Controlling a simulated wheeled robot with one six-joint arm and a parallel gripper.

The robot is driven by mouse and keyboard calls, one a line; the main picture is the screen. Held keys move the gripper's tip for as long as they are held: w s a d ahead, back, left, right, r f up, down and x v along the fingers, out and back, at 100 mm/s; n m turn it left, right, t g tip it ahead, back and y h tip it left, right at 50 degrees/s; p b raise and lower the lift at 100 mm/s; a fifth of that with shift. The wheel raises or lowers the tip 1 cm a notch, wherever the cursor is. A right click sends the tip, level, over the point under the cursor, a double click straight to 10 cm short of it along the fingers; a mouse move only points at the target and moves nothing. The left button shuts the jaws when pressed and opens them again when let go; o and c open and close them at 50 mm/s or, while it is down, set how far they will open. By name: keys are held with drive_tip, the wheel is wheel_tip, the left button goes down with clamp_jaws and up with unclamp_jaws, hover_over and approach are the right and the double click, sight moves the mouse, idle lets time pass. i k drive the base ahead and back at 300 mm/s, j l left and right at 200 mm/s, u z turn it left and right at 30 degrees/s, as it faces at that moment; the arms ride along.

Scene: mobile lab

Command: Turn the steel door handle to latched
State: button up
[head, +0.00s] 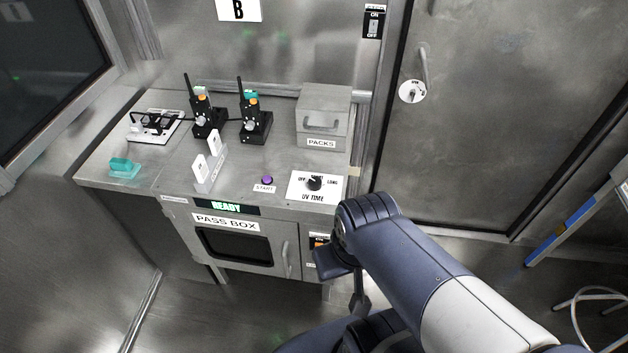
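The steel door (478,110) stands at the right and looks closed against its frame. Its handle (423,66) is a slim steel lever, standing nearly upright above a round white plate (412,91). The plate carries small print, and the word at its top looks like OPEN. My arm rises from the bottom right and bends in front of the bench's right corner, well below the handle and apart from it. I cannot make out my gripper's fingertips; nothing touches the handle.
A steel bench (95,170) at left holds two black radios, a PACKS box (323,118), a UV TIME dial (314,183) and a purple START button (267,180). The pass box (291,262) is below. An ON/OFF switch (374,22) is left of the door. A stool (592,304) stands at right.

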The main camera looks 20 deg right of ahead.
sight(424, 63)
drive_tip(key=i+l, duration=0.15)
drive_tip(key=l, duration=0.25)
drive_tip(key=i+l, duration=0.1)
drive_tip(key=l, duration=0.25)
drive_tip(key=i+l+u, duration=0.1)
drive_tip(key=l, duration=0.3)
drive_tip(key=i+l, duration=0.15)
drive_tip(key=l, duration=0.2)
drive_tip(key=i+l, duration=0.15)
drive_tip(key=l, duration=0.25)
drive_tip(key=i+l+u, duration=0.1)
drive_tip(key=l, duration=0.3)
